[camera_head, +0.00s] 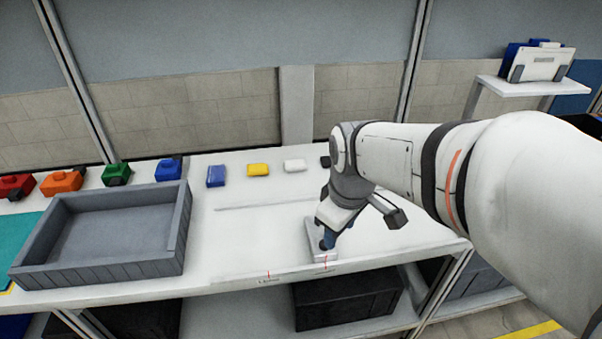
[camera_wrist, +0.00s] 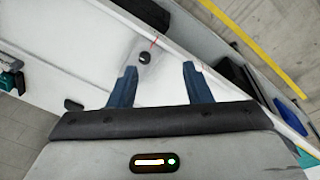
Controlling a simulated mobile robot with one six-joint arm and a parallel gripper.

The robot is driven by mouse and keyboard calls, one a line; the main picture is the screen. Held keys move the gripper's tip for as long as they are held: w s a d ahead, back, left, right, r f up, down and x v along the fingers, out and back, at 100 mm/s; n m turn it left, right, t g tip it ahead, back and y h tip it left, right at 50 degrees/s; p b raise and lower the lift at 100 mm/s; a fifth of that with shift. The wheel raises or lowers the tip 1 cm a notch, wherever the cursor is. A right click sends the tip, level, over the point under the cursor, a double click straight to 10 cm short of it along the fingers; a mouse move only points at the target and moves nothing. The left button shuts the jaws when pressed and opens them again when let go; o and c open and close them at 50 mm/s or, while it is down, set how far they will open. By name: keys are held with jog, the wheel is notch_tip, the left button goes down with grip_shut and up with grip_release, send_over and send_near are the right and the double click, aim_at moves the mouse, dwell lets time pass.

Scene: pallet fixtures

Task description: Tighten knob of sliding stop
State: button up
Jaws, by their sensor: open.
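The sliding stop (camera_head: 312,244) is a pale grey block at the front edge of the white table, partly hidden by my gripper (camera_head: 328,238). Its knob looks like the small round black part (camera_wrist: 143,57) in the wrist view. My gripper (camera_wrist: 159,67) is open, with two blue fingers apart and nothing between them. In the wrist view the knob appears just beyond the fingertips, closer to the left finger. I cannot tell the height gap between fingers and knob. The knob is hidden in the head view.
A grey tray (camera_head: 182,235) stands on the table (camera_head: 245,235) at the left. Several coloured blocks, including a yellow one (camera_head: 258,169), line the back. A red mark (camera_head: 269,274) is on the front edge. Dark crates (camera_head: 350,299) sit below. The table middle is clear.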

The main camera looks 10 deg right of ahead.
jog(key=w+f+n, duration=0.2)
jog(key=w+n, duration=0.1)
jog(key=n, duration=0.1)
jog(key=w+f+n+g+b, duration=0.1)
jog(key=w+f+n, duration=0.1)
jog(key=w+n, duration=0.1)
jog(key=w+f+n, duration=0.2)
jog(key=w+n, duration=0.1)
jog(key=n, duration=0.3)
jog(key=shift+f+g, duration=0.25)
jog(key=shift+g, duration=0.15)
jog(key=shift+f, duration=0.25)
notch_tip(320, 180, down, 7)
jog(key=shift+f, duration=0.15)
grip_shut()
